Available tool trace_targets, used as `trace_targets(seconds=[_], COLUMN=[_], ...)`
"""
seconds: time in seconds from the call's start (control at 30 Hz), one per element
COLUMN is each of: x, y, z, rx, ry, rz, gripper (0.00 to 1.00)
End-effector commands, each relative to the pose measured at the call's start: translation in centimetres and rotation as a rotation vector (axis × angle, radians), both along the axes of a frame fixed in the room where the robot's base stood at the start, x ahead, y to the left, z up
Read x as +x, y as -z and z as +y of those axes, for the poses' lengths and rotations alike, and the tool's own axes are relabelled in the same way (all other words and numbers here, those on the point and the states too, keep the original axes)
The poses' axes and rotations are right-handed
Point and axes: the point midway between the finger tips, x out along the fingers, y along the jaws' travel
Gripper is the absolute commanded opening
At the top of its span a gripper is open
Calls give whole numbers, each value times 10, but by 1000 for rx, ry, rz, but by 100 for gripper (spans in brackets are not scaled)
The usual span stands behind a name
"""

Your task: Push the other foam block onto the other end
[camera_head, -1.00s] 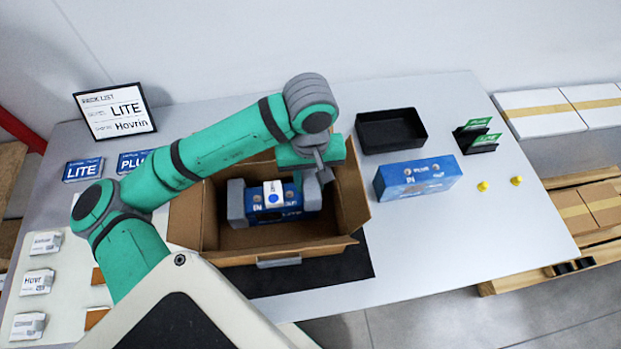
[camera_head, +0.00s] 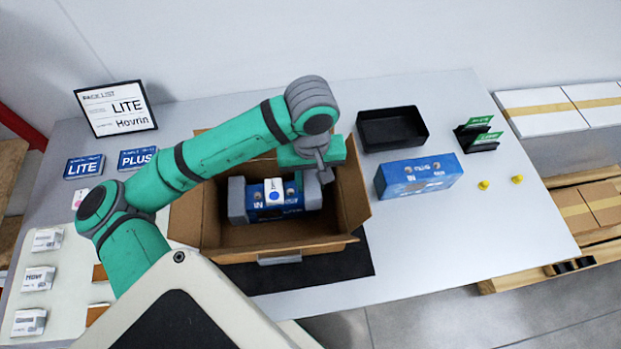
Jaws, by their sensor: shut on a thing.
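The blue analyser (camera_head: 263,213) with a white label strip over its top lies inside the open cardboard box (camera_head: 216,240). One grey foam block (camera_head: 237,200) sits against its left end. A second grey foam block (camera_head: 312,190) is at its right end, partly hidden by my gripper. My gripper (camera_head: 322,175) points down into the box at that right end and is shut on this right foam block. The fingertips are small and partly hidden. Both blocks appear against the analyser's ends; I cannot tell how tightly the right one fits.
The box stands on a dark mat (camera_head: 340,267). To its right are a black tray (camera_head: 391,127), a blue PLUS unit (camera_head: 418,177), green cards in a holder (camera_head: 478,137) and yellow plugs (camera_head: 484,185). A pack list sign (camera_head: 115,108) stands at the back left.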

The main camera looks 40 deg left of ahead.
Motion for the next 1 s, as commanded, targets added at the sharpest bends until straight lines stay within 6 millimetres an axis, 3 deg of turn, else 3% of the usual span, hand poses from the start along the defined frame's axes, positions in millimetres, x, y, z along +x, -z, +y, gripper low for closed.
trace_targets(seconds=[1.0], x=[0], y=[11], z=[0], rx=[-1], ry=[1], rz=[1], gripper=[9])
